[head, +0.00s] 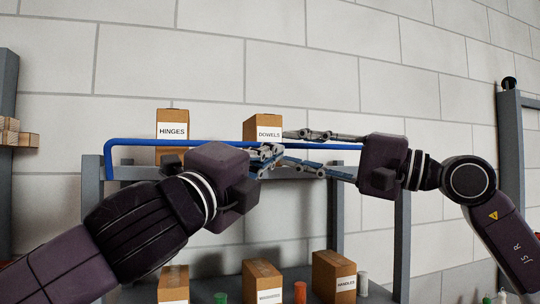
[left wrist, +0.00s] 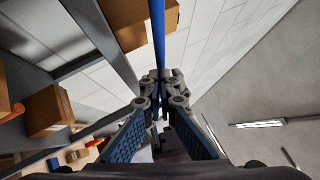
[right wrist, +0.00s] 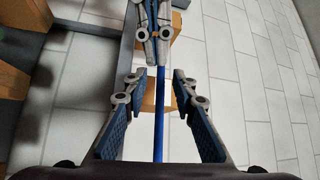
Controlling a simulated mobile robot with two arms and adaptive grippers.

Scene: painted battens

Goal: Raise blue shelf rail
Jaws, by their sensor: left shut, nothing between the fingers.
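The blue shelf rail (head: 132,141) runs level along the front of the grey shelf's top board, and its left end bends down at the post. My left gripper (head: 267,156) is at the middle of the rail. In the left wrist view its fingertips (left wrist: 160,77) are together, with the rail (left wrist: 158,35) running away beyond them. Nothing shows between them. My right gripper (head: 300,150) is open, coming from the right. In the right wrist view the rail (right wrist: 159,125) passes between its spread fingers (right wrist: 159,82), apart from both. The rail's right end is hidden behind my right gripper.
A HINGES box (head: 173,130) and a DOWELS box (head: 263,130) stand on the top board behind the rail. Several boxes, including one box (head: 334,278), and small cups stand on the lower shelf. A grey post (head: 402,240) stands at right. A block wall is behind.

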